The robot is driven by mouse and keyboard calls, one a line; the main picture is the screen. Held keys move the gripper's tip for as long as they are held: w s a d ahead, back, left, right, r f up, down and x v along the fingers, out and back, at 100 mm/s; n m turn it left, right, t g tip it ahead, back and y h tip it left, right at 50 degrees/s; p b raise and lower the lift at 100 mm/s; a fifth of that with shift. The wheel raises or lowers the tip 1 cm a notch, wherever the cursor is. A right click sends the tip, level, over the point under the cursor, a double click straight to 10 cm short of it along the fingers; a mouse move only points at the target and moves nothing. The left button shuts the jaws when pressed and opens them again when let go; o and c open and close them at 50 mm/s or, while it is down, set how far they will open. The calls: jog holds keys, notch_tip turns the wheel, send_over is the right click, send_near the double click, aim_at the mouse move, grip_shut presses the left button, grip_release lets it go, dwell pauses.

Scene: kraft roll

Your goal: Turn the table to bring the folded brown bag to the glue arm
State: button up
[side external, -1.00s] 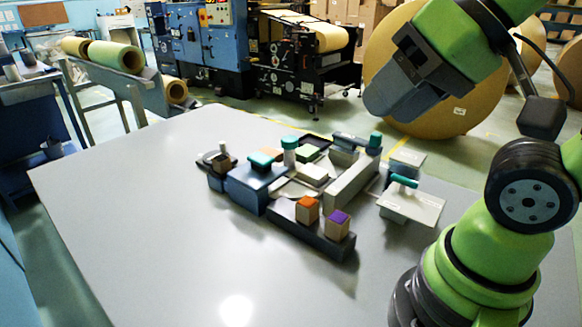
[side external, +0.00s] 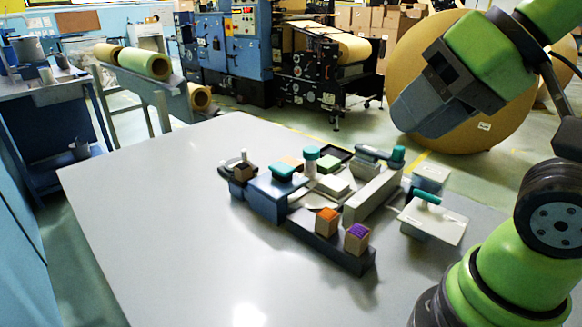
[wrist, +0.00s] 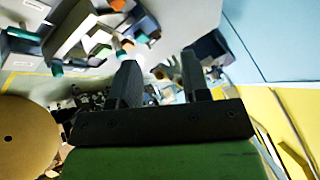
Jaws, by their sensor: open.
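A cluster of small stations stands on the grey table (side external: 150,220). A round dark base at its left end carries a brown block (side external: 243,174) and a pale peg. A tan patch (side external: 291,162) shows behind the blue box (side external: 270,198), which has a teal top. I cannot tell which brown piece is the folded bag. A grey arm with a teal knob (side external: 398,154) lies at the back right; I cannot tell whether it is the glue arm. My gripper (wrist: 160,75) is open and empty in the wrist view. In the side view it hangs above and right of the cluster, touching nothing.
A dark rail (side external: 322,245) with orange-topped (side external: 327,222) and purple-topped (side external: 356,238) blocks stands at the front. A long grey bar (side external: 372,195) and a teal-handled plate (side external: 445,223) stand to the right. The table's left and front are clear.

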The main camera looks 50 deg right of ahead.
dwell(0.3)
jog(key=o, duration=0.3)
jog(key=shift+o, duration=1.1)
jog(key=w+d+r+h, duration=0.1)
jog(key=w+d, duration=0.2)
jog(key=w, duration=0.5)
jog(key=shift+w+r+g, duration=0.3)
jog(key=shift+w+g, duration=0.05)
jog(key=shift+g, duration=0.05)
jog(key=g+h, duration=0.2)
jog(key=h, duration=0.1)
send_over(311, 149)
jog(key=s+a, duration=0.2)
jog(key=s, duration=0.2)
notch_tip(311, 149, down, 14)
jog(key=shift+m, duration=0.3)
jog(key=x, duration=1)
jog(key=shift+d, duration=0.15)
jog(key=c, duration=1.2)
